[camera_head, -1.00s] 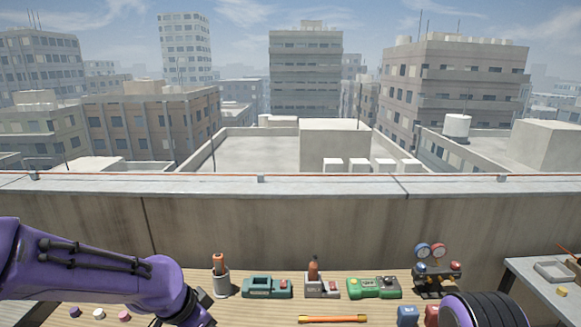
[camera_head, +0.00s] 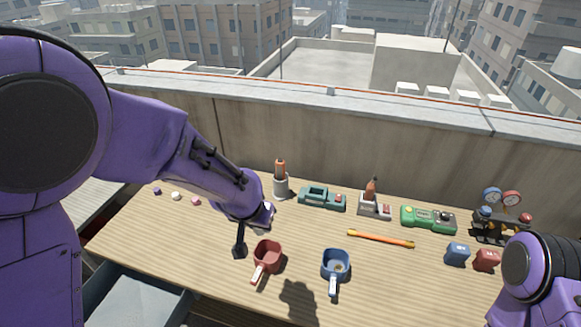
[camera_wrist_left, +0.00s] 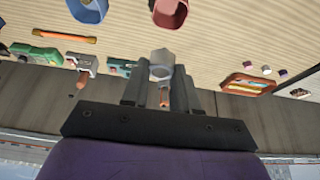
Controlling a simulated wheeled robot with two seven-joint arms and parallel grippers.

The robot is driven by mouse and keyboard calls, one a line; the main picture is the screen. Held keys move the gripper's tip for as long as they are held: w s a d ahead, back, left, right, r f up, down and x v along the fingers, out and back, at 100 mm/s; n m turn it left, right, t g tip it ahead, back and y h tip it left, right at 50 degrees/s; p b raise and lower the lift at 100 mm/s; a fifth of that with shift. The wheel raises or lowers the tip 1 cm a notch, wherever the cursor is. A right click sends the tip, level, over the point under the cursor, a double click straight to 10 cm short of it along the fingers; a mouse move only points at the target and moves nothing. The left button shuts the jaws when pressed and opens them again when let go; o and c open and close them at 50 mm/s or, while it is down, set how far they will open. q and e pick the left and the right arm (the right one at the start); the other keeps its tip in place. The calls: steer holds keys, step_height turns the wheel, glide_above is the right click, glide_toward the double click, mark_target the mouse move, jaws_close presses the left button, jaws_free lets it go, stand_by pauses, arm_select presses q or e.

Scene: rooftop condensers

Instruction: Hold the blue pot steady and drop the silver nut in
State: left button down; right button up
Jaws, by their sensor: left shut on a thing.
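The blue pot (camera_head: 334,259) stands on the wooden bench with its handle toward me. A small gold-coloured piece (camera_head: 339,267) shows inside it. The red pot (camera_head: 267,249) stands to its left. My left gripper (camera_head: 240,250) is dark and hangs just left of the red pot. In the left wrist view the silver nut (camera_wrist_left: 160,62) sits between the fingertips of my left gripper (camera_wrist_left: 159,80), which are shut on it. Both the red pot (camera_wrist_left: 168,13) and the blue pot (camera_wrist_left: 88,10) show beyond it there. My right arm shows at lower right; its gripper is out of view.
An orange rod (camera_head: 380,239) lies behind the blue pot. A cup with a tool (camera_head: 280,186), a teal device (camera_head: 322,198), a green meter (camera_head: 428,218) and a gauge set (camera_head: 500,215) line the back. A blue block (camera_head: 457,254) and a red block (camera_head: 486,260) stand at right.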

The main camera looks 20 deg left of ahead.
arm_select(q)
steer(key=s+d+f, duration=0.2)
steer(key=d+f, duration=0.1)
steer(key=f, duration=0.4)
steer(key=w+d+f+m+h, duration=0.1)
steer(key=w+d+f+m, duration=0.15)
steer(key=d, duration=0.25)
steer(key=w+d+f+m+g+h, duration=0.1)
steer(key=d+f+m, duration=0.15)
steer(key=d, duration=0.25)
steer(key=w+d+f+m+h, duration=0.1)
steer(key=w+d+m, duration=0.1)
steer(key=d+m, duration=0.15)
steer(key=w+d+r+m+g+h, duration=0.1)
steer(key=w+d+r+m+g, duration=0.2)
steer(key=m, duration=0.4)
steer(key=w+r+m+g, duration=0.2)
steer(key=w+r+m, duration=0.1)
steer(key=w+m, duration=0.25)
step_height(320, 180, down, 11)
steer(key=s+m, duration=0.1)
steer(key=m, duration=0.1)
steer(key=shift+s+g, duration=0.2)
steer(key=shift+g, duration=0.1)
steer(key=shift+r, duration=0.1)
